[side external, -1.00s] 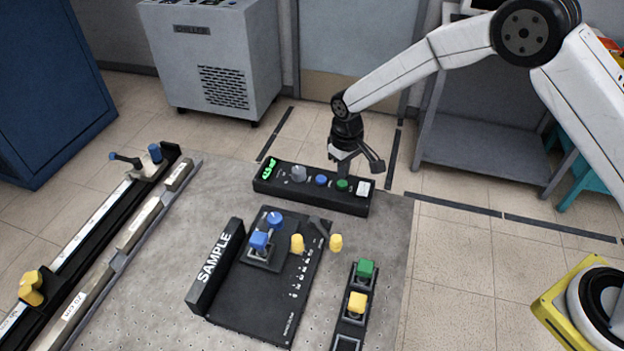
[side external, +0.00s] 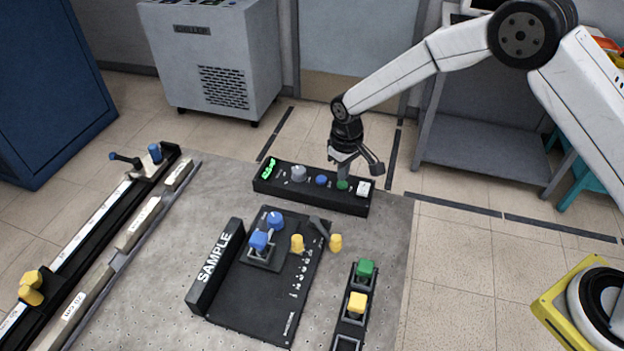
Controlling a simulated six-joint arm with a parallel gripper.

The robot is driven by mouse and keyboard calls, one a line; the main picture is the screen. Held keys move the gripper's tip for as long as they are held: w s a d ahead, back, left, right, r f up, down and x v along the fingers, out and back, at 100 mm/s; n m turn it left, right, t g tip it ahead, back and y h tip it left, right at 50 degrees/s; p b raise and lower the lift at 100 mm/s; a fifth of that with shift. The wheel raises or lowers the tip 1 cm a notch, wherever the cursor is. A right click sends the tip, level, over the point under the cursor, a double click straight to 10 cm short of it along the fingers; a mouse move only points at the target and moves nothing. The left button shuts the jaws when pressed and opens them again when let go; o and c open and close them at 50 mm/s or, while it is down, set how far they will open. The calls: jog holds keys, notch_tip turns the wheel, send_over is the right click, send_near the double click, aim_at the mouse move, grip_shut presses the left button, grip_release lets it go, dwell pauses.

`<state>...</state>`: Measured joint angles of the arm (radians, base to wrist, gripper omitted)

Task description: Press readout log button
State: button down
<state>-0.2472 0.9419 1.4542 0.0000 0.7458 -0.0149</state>
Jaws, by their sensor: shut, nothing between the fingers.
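A black readout box (side external: 310,199) lies along the back edge of the grey table. Which button is the log button cannot be read.
A black SAMPLE panel (side external: 262,290) with blue and yellow knobs stands in front of the box. A black strip (side external: 347,325) holds a green block (side external: 366,268) and a yellow block (side external: 357,302). A long rail (side external: 90,240) runs along the left. Bare table lies between.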

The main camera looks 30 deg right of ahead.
aim_at(344, 183)
jog(key=shift+f, duration=0.95)
dwell(0.6)
jog(key=shift+r, duration=3.2)
jog(key=shift+s+d+r, duration=0.15)
jog(key=shift+d+r, duration=0.05)
jog(key=s+d+r+m+t, duration=0.1)
jog(key=s+d+r, duration=0.1)
jog(key=s+d, duration=0.2)
jog(key=s+d+r+m, duration=0.1)
jog(key=s+d, duration=0.3)
jog(key=s, duration=0.7)
jog(key=s+d+r+m+t, duration=0.1)
jog(key=s+d+r, duration=0.3)
jog(key=s, duration=0.3)
jog(key=shift+s+d+t, duration=0.25)
jog(key=shift+s+t, duration=0.05)
jog(key=shift+s, duration=0.05)
